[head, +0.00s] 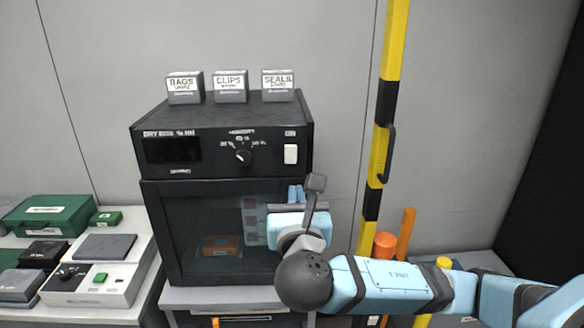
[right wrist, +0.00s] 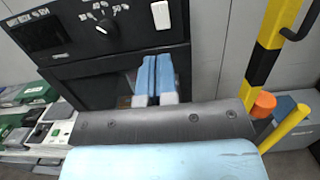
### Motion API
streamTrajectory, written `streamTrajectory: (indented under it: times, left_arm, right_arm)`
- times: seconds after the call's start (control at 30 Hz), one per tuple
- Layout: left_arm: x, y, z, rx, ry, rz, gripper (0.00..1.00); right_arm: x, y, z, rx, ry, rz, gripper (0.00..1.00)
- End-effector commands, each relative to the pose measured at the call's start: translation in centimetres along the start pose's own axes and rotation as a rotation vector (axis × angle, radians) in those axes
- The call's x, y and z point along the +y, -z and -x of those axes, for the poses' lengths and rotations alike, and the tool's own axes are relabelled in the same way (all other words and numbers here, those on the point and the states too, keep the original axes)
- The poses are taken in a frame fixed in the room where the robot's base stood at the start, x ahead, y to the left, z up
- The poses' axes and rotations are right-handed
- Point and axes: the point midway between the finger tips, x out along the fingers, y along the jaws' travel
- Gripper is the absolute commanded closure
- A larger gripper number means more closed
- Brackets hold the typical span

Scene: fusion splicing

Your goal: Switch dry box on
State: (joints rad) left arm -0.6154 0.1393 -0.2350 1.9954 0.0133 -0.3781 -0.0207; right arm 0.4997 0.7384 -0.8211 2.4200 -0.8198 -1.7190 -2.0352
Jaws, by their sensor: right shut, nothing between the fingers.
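The dry box (head: 222,185) is a black cabinet with a dark display, a knob (head: 243,156) and a glass door. Its white ON switch (head: 291,154) is at the right of the top panel, and it also shows in the right wrist view (right wrist: 161,16). My right gripper (head: 296,193) is in front of the door, below the switch and apart from it. In the right wrist view its two blue fingers (right wrist: 155,78) lie side by side, shut and empty, under the switch. My left gripper is not in view.
Three labelled boxes (head: 230,86) stand on top of the dry box. A yellow and black post (head: 381,110) with a handle rises to its right. A white device (head: 102,275) and green cases (head: 48,214) lie to the left. An orange box (head: 221,245) shows inside.

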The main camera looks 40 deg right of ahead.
Motion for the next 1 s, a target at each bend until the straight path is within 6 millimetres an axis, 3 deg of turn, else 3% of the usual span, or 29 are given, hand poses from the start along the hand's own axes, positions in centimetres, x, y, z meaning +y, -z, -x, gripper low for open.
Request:
streamTrajectory:
  times: [0.17,0.6,0.8,1.0]
  left_arm:
    - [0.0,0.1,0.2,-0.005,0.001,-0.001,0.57]
    - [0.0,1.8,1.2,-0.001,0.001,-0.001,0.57]
    - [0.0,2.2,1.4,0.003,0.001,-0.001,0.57]
    - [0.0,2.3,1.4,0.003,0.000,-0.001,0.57]
  right_arm:
    - [-0.1,-0.2,-2.5,-0.002,0.003,0.002,1.00]
    - [-0.1,-0.2,-11.4,0.000,0.002,0.001,1.00]
    - [-0.1,-0.1,-13.3,0.000,0.002,0.000,1.00]
    - [0.0,0.0,-13.7,0.001,0.000,-0.001,1.00]
